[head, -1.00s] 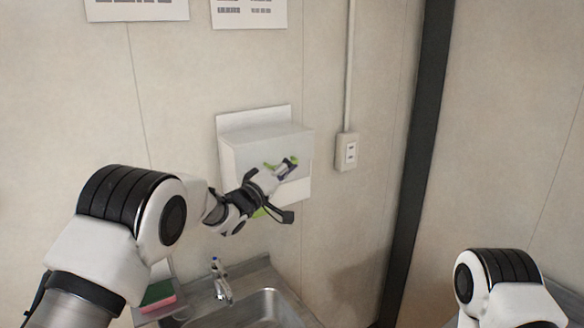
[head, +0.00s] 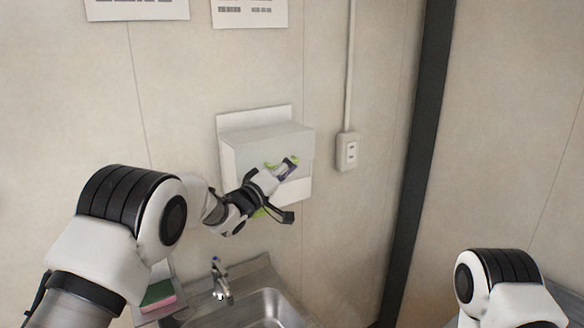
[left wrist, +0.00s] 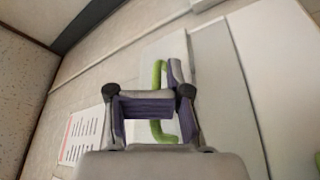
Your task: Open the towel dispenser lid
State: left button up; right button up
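The towel dispenser (head: 262,140) is a pale box on the wall, with a white plate behind it and a translucent-looking front cover. My left gripper (head: 277,184) is right at its lower front, hiding part of it. Green pieces (head: 269,165) show beside the fingers, and the left wrist view shows a curved green bar (left wrist: 157,76), handle-like, behind the fingers. In the left wrist view, the gripper (left wrist: 150,106) has purple pads overlapping the bar; whether they clamp it is unclear. The cover looks closed. My right gripper is out of view; only its arm shows at the lower right.
A steel sink (head: 268,308) with a tap (head: 219,279) lies below the dispenser. A pink and green sponge (head: 158,296) sits left of it. A wall outlet (head: 347,151) and a dark post (head: 416,150) stand to the right.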

pick_arm(q)
jog(key=shift+a+r, duration=0.3)
jog(key=shift+r, duration=0.35)
jog(key=shift+d+f, duration=0.1)
jog(key=shift+f, duration=0.1)
jog(key=b+v, duration=0.1)
jog(key=v, duration=0.8)
jog(key=shift+f+b, duration=0.35)
jog(key=shift+s, duration=0.15)
jog(key=v, duration=1.2)
